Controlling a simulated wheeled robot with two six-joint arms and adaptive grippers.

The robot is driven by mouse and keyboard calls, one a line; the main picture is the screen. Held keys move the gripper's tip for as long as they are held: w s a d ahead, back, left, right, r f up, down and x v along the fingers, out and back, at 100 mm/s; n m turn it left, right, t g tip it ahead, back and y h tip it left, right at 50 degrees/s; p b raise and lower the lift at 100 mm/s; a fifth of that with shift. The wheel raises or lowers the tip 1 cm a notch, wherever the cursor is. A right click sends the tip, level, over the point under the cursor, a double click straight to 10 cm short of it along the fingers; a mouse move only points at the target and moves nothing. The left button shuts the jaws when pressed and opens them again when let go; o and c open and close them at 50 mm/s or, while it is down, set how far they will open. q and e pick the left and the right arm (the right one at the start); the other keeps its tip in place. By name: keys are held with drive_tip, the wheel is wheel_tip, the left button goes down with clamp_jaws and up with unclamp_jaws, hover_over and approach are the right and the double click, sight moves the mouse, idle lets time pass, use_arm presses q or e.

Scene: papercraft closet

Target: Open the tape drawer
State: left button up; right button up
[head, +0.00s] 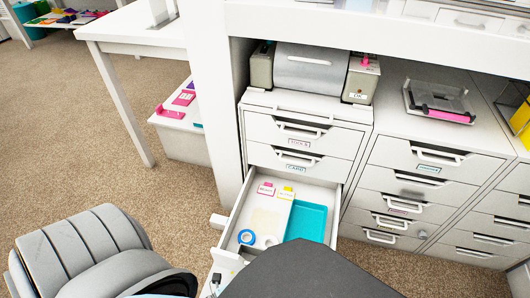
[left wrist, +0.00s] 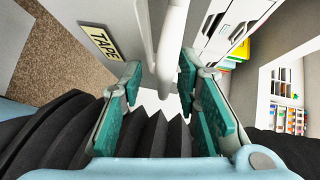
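The tape drawer (head: 327,180) is the pulled-out lower drawer of the left white cabinet in the head view. Inside it are a blue tape roll (head: 246,237), a paler roll beside it, and a teal tray (head: 306,221). In the left wrist view the white drawer front carries a yellow TAPE label (left wrist: 100,42). My left gripper (left wrist: 160,76) is open, its teal-padded fingers on either side of the drawer's white handle (left wrist: 170,45), with gaps showing. My right gripper is not in view.
Shut drawers labelled TOOLS (head: 299,141) and CARD (head: 295,167) sit above the open one. More shut drawers (head: 402,205) stand to the right. A white table (head: 135,30) is at the left. Brown carpet (head: 85,140) is clear at the left.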

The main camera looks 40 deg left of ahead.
use_arm(q)
drive_tip(key=v, duration=1.2)
